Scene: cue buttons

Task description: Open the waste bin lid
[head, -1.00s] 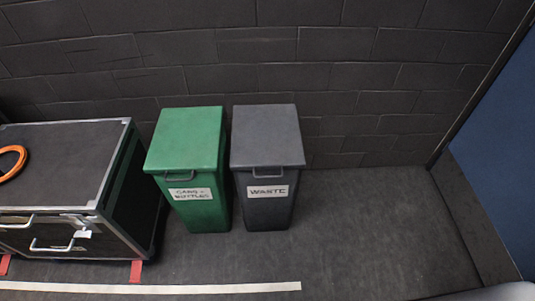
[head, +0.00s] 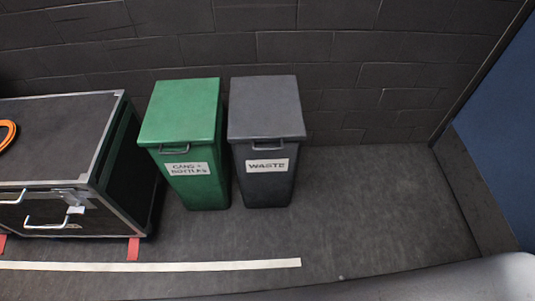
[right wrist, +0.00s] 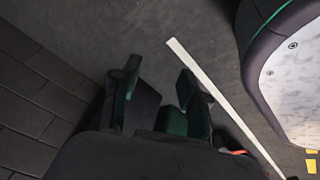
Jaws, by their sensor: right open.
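The grey waste bin (head: 265,180) stands upright on the floor against the wall, with a white "WASTE" label on its front. Its grey lid (head: 265,105) lies flat and shut, and a small bar handle (head: 268,147) sits at the lid's front edge. Neither gripper shows in the head view.
A green "cans + bottles" bin (head: 197,187), lid shut, stands close left of the waste bin. A black case (head: 60,140) with metal edges and an orange coil (head: 8,134) is further left. Floor to the right is clear up to a blue panel (head: 500,150). A white line (head: 150,267) crosses the front.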

